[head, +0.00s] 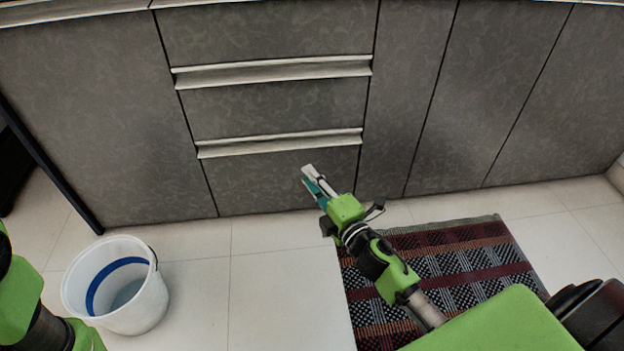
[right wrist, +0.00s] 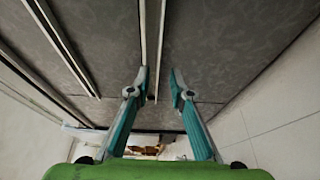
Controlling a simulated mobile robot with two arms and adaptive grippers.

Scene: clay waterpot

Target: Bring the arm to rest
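My right gripper (head: 312,178) reaches out in front of the grey drawers in the head view. In the right wrist view its two teal fingers with grey tips (right wrist: 160,88) stand apart, with a gap and nothing between them. It is open and empty. The lower drawer handle (head: 280,143) is just above and behind its fingertips in the head view; whether they touch cannot be told. My left arm shows only in part at the left edge, and its gripper is out of view.
A white bucket (head: 150,305) with a blue band stands on the tiled floor at lower left. A patterned red and black mat (head: 480,255) lies under my right arm. The grey cabinet (head: 95,120) spans the back. Bare floor (head: 205,262) lies between bucket and mat.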

